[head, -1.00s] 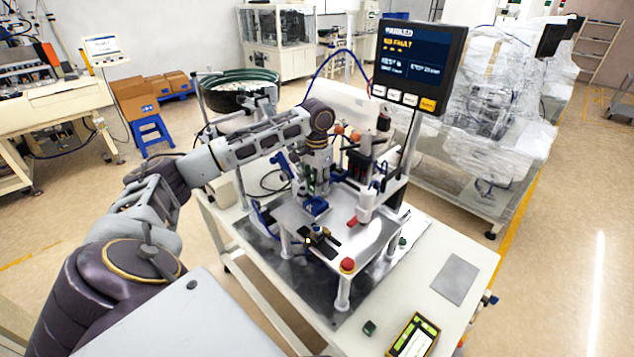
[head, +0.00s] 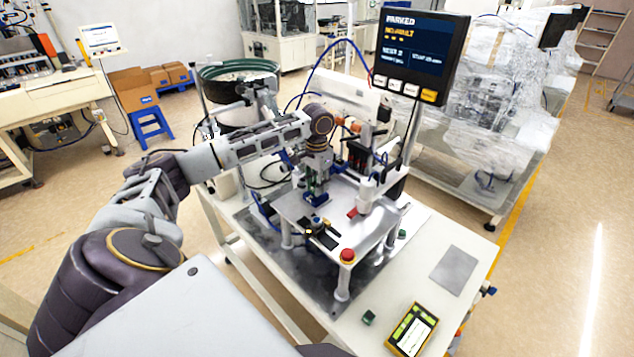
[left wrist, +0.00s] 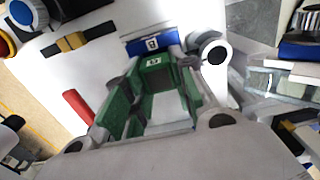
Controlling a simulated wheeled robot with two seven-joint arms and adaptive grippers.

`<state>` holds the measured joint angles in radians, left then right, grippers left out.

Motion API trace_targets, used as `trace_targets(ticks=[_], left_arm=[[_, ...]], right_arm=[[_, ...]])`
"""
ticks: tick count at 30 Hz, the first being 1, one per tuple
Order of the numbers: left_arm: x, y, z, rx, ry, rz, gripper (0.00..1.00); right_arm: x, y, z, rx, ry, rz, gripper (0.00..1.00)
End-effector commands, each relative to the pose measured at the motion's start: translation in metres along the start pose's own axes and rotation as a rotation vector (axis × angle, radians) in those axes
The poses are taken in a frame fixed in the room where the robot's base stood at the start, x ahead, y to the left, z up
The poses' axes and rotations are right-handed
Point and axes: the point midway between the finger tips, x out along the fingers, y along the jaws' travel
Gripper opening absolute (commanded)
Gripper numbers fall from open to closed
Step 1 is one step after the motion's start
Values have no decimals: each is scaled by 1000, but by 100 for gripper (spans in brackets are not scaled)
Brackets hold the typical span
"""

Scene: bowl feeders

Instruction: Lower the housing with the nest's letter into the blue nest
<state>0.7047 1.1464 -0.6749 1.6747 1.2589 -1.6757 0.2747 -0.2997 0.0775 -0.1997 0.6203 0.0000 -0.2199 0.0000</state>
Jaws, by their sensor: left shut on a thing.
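My left gripper (head: 317,187) is over the raised metal plate, pointing down, just above the blue nest (head: 316,199). In the left wrist view its fingers (left wrist: 165,105) are shut on a green housing (left wrist: 153,78), one finger on each side. The housing bears a small pale mark, too blurred to read. The blue nest (left wrist: 150,44) shows just past the housing's far end, with a pale letter, perhaps B, on its face. I cannot tell whether the housing touches the nest. My right gripper is not in view.
A red button (head: 347,256) stands at the plate's front corner. A black and yellow piece (head: 320,234) and a red part (head: 352,213) lie close by. The screen (head: 418,52) reads PARKED. A grey pad (head: 455,270) lies on the table's clear right side.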

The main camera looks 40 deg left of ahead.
Motion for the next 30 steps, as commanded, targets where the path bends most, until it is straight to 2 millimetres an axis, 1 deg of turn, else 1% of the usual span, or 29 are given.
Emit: trace_targets(ticks=[26, 27, 30], left_arm=[[4, 0, 0, 0, 0, 1, 8], [5, 0, 0, 0, 0, 1, 29], [4, 0, 0, 0, 0, 1, 42]], right_arm=[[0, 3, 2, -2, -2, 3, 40], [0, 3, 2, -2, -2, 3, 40], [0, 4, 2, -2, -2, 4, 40]])
